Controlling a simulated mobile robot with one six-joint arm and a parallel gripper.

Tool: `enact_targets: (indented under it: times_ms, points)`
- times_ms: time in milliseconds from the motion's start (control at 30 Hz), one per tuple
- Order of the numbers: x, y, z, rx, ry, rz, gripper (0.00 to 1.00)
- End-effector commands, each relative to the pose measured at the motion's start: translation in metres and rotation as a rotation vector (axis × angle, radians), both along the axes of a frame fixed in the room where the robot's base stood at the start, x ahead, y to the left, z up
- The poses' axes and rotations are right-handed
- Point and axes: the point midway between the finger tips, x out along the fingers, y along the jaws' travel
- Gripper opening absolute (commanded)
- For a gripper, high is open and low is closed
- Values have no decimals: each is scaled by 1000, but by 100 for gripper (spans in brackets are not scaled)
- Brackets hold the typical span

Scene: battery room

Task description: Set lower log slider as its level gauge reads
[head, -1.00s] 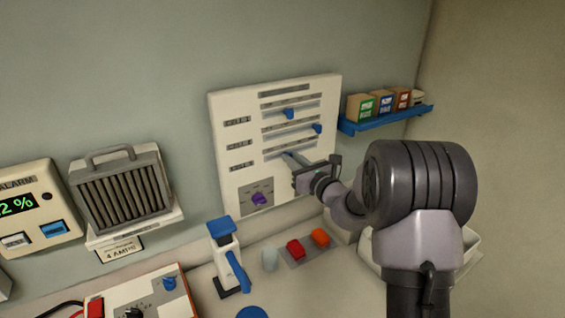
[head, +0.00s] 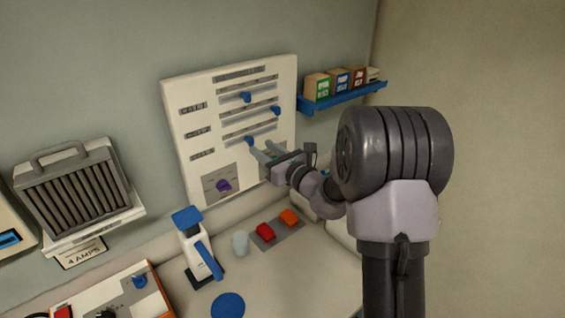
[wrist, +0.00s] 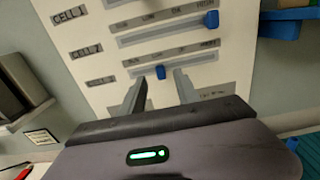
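A white wall panel (head: 180,130) carries three horizontal slider tracks with blue knobs. The lower slider's knob (head: 249,141) sits near the left part of its track. In the wrist view this knob (wrist: 160,72) shows between and just beyond my fingertips. My gripper (head: 261,149) is open and empty in front of the panel's lower part; its two fingers (wrist: 161,80) are spread apart. I cannot tell whether they touch the panel. The middle slider's knob (wrist: 211,19) is at the right end of its track. I cannot pick out a level gauge, and the small scale labels are blurred.
The upper slider's knob (head: 246,97) is near mid-track. A purple knob (head: 223,186) is low on the panel. A blue shelf (head: 345,97) with small boxes is at right. Below stand a blue-and-white lever device (head: 197,250), a cup (head: 240,243) and red and orange buttons (head: 265,231).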

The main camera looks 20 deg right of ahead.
Motion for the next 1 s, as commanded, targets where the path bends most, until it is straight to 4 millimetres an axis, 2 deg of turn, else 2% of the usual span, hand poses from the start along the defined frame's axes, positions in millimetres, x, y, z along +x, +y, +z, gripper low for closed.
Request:
enact_targets:
  times_ms: [33,200,300,400,567,1000]
  points:
    - [-17,-7,0,3,2,-4,38]
    - [-71,-24,0,2,2,-4,38]
    - [-95,-32,0,1,0,-4,38]
    - [-110,-37,0,0,0,-3,38]
    - [-120,-39,0,1,-1,-1,38]
    - [-120,-39,0,0,0,0,38]
